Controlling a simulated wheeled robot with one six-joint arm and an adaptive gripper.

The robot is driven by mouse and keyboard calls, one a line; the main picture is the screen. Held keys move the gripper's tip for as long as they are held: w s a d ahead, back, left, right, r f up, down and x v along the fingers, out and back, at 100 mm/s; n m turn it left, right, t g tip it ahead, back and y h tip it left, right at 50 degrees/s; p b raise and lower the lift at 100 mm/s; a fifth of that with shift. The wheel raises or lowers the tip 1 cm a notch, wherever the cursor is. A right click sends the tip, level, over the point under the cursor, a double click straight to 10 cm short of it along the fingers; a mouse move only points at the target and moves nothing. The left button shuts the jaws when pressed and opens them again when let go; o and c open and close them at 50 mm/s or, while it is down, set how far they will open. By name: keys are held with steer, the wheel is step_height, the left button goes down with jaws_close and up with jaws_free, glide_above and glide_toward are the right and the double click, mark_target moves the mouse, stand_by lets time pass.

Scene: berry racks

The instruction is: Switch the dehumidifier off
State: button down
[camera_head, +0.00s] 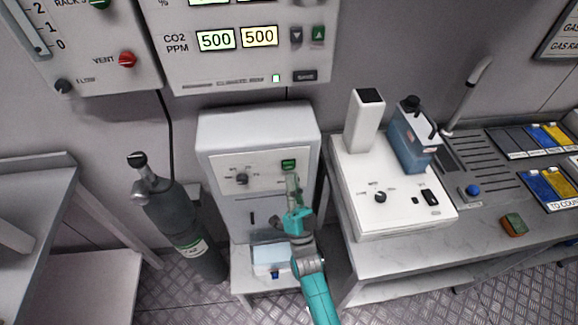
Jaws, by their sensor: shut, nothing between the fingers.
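The dehumidifier is probably the white cabinet (255,122) at the centre, below the CO2 panel; its label is too small to read. Its front panel carries a dark round knob (242,179) on the left and a green switch (289,164) on the right. My gripper (292,178) is shut and empty, just below the green switch in the picture. I cannot tell whether the fingertips touch the switch. My arm comes up from the bottom and hides part of the cabinet's lower front.
A grey gas cylinder (180,220) stands left of the cabinet. A bench (375,262) on the right bears a white instrument (348,200) with a blue block. A wall panel (240,62) reads CO2 500 and 500. A shelf (40,185) stands at the far left.

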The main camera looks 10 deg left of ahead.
steer(key=s, duration=0.2)
steer(key=s+d, duration=0.1)
steer(key=s, duration=0.1)
steer(key=shift+d, duration=0.1)
stand_by(0.6)
steer(key=s+d+f+n+g+h, duration=0.1)
steer(key=s+d+f+g+h, duration=0.2)
steer(key=s+d, duration=0.55)
steer(key=s+d+f+n+g+h, duration=0.1)
steer(key=s+d+f+h, duration=0.2)
steer(key=s+d+f, duration=0.5)
steer(key=s+d+r+g+h, duration=0.1)
steer(key=s+d+r+g, duration=0.1)
steer(key=s, duration=0.5)
steer(key=s+d+r+g+h, duration=0.1)
steer(key=s+d+r+g, duration=0.1)
steer(key=s, duration=0.5)
steer(key=s+d+r+n+g+h, duration=0.1)
steer(key=s+d+r+g+h, duration=0.1)
steer(key=s+r, duration=0.2)
steer(key=v, duration=0.3)
steer(key=shift+s, duration=0.2)
steer(key=shift+d, duration=0.1)
